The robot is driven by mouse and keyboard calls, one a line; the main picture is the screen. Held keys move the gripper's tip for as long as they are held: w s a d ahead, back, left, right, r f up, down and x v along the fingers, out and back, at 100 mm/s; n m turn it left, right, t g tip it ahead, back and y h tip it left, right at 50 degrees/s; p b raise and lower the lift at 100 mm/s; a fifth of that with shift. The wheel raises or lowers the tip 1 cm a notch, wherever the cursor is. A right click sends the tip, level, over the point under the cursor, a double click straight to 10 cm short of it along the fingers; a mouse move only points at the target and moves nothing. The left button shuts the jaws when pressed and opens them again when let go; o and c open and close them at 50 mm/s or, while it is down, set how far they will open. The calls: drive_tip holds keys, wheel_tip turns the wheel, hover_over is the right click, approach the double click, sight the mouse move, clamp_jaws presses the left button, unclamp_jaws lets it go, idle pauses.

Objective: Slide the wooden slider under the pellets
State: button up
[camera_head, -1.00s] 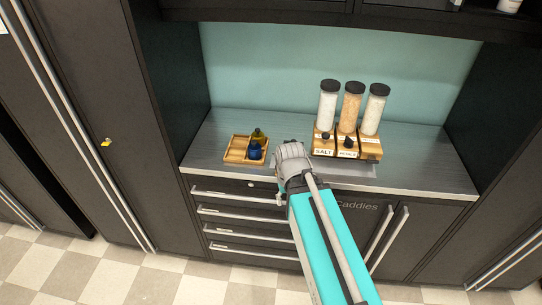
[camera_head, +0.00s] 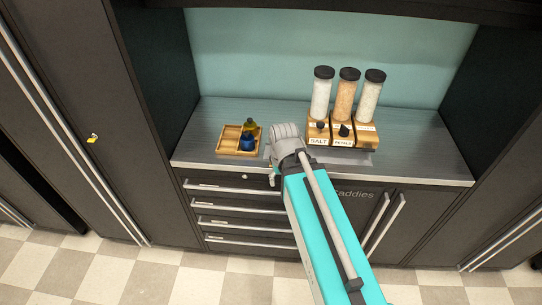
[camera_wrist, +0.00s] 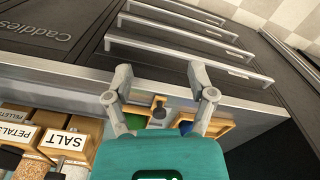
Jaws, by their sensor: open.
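Three jars in wooden holders stand at the back right of the counter. The right holder (camera_head: 366,136) sits under the white-pellet jar (camera_head: 370,93); its front shows no clear knob. Its PELLETS label (camera_wrist: 16,113) shows at the left edge of the upside-down wrist view. Dark knobs show on the SALT holder (camera_head: 318,130) and petals holder (camera_head: 343,133). My gripper (camera_wrist: 162,88) is open, near the counter's front edge, left of the holders. A small tan piece with a dark top (camera_wrist: 158,111) shows between the fingers; I cannot tell whether it is the slider.
A wooden tray (camera_head: 228,145) with a blue bottle (camera_head: 247,145) and a yellow-green bottle (camera_head: 250,126) stands left of my gripper. Drawers with long handles (camera_head: 237,190) are below the counter. The counter's far left and right ends are clear.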

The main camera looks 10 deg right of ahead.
drive_tip(key=w+r+n+p, duration=0.2)
drive_tip(key=w+r+p, duration=0.2)
drive_tip(key=w, duration=0.4)
drive_tip(key=w+r+n+p, duration=0.3)
drive_tip(key=w+r+p, duration=0.1)
drive_tip(key=w, duration=0.3)
drive_tip(key=shift+w+d+r, duration=0.25)
drive_tip(key=shift+w+d, duration=0.1)
drive_tip(key=shift+w, duration=0.05)
drive_tip(key=shift+f, duration=0.2)
wheel_tip(320, 180, down, 14)
drive_tip(key=b, duration=1.3)
drive_tip(key=shift+r+b, duration=0.25)
drive_tip(key=shift+b, duration=0.1)
clamp_jaws()
